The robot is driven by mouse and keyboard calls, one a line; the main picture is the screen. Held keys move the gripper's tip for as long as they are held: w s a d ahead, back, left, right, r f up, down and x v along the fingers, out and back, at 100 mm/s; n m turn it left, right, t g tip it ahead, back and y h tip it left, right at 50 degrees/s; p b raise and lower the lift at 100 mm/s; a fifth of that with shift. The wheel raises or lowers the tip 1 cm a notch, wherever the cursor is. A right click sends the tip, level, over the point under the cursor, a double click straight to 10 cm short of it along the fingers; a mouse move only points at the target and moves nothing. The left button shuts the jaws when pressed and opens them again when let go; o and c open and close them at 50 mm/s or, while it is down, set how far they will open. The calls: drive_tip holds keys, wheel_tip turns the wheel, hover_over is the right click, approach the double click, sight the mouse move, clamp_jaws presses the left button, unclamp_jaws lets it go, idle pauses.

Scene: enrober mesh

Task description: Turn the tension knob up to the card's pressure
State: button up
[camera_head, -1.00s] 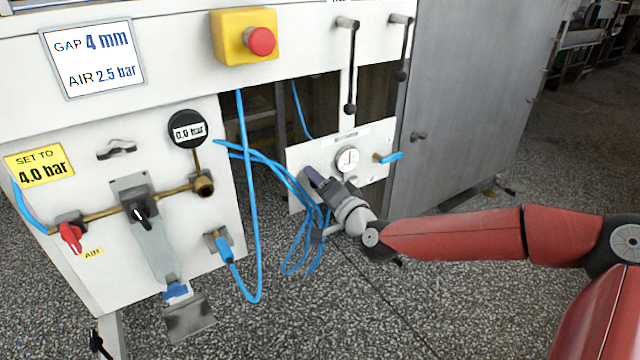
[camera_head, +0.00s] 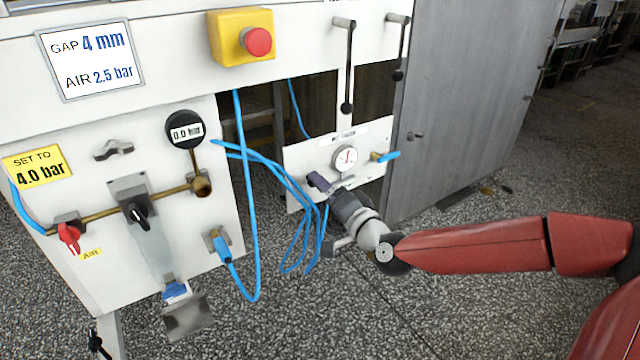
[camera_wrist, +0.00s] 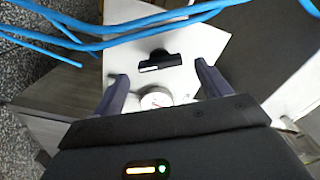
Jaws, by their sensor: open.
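The yellow card (camera_head: 38,165) at the left reads SET TO 4.0 bar. A white card (camera_head: 90,58) above it reads GAP 4 mm, AIR 2.5 bar. The round black gauge (camera_head: 186,129) reads 0.0 bar. A black knob (camera_head: 138,212) sits on a grey block below it. My gripper (camera_head: 328,184) is in front of the small white panel, away from that knob. In the wrist view its fingers (camera_wrist: 160,76) are apart and empty. Between and beyond them show a small dial gauge (camera_wrist: 156,97) and a black knob-like part with a white label (camera_wrist: 160,62).
Blue hoses (camera_head: 252,200) loop left of my gripper and cross the wrist view. A red valve handle (camera_head: 68,236) is at the lower left. A red stop button (camera_head: 257,41) is above. A grey cabinet (camera_head: 470,90) stands right of the panel (camera_head: 375,140).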

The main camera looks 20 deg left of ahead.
drive_tip(key=v, duration=0.3)
drive_tip(key=shift+s+d, duration=0.15)
drive_tip(key=shift+d, duration=0.05)
